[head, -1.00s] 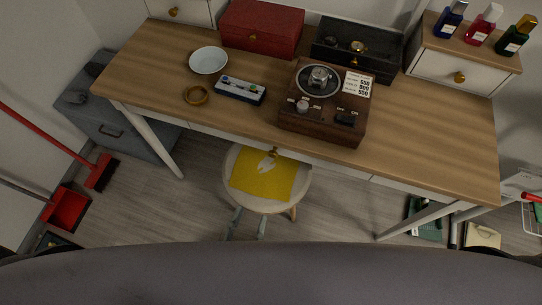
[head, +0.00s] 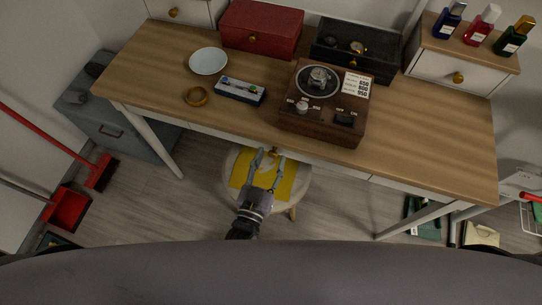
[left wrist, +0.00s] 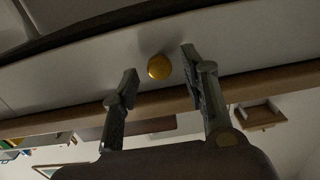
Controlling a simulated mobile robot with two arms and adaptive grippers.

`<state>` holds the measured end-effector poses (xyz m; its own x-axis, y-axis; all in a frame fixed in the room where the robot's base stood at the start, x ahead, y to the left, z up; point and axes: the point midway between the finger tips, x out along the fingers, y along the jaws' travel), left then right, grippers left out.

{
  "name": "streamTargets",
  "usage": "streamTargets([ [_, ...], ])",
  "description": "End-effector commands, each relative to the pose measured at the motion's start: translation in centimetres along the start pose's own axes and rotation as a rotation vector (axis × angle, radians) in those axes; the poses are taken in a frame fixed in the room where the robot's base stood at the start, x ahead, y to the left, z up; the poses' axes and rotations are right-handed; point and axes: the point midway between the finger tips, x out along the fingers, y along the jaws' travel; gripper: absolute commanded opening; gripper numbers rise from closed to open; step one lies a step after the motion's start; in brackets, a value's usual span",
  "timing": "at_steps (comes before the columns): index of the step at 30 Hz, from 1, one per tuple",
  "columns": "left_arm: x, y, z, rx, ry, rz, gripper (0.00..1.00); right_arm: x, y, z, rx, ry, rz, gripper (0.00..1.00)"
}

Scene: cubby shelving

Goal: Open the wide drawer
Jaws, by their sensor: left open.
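The wide drawer (head: 325,164) is a thin white front under the middle of the wooden desk's front edge, and it looks shut. Its front also shows in the left wrist view (left wrist: 230,40). A round gold knob (left wrist: 159,67) sits on it. My left gripper (head: 269,155) is open, reaching up to the drawer front from below the desk edge. In the left wrist view my left gripper (left wrist: 160,63) has one finger on each side of the knob, with gaps on both sides. My right gripper is not in view.
A stool with a yellow cloth (head: 285,185) stands under my left gripper. A grey cabinet (head: 125,125) stands left of the desk.

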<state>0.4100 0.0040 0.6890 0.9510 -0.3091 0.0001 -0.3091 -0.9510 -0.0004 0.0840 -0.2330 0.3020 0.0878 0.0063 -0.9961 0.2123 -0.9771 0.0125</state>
Motion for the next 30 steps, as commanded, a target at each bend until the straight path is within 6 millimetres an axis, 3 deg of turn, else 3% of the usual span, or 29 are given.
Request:
streamTargets([
  [5,1.2,0.02,-0.01,-0.001,0.0,0.0,0.41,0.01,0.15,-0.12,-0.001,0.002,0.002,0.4],
  [13,1.29,0.01,0.01,-0.001,-0.001,0.0,0.41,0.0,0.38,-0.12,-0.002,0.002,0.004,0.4],
  [30,1.26,0.0,0.02,0.0,-0.001,0.0,0.04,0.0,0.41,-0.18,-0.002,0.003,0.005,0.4],
])
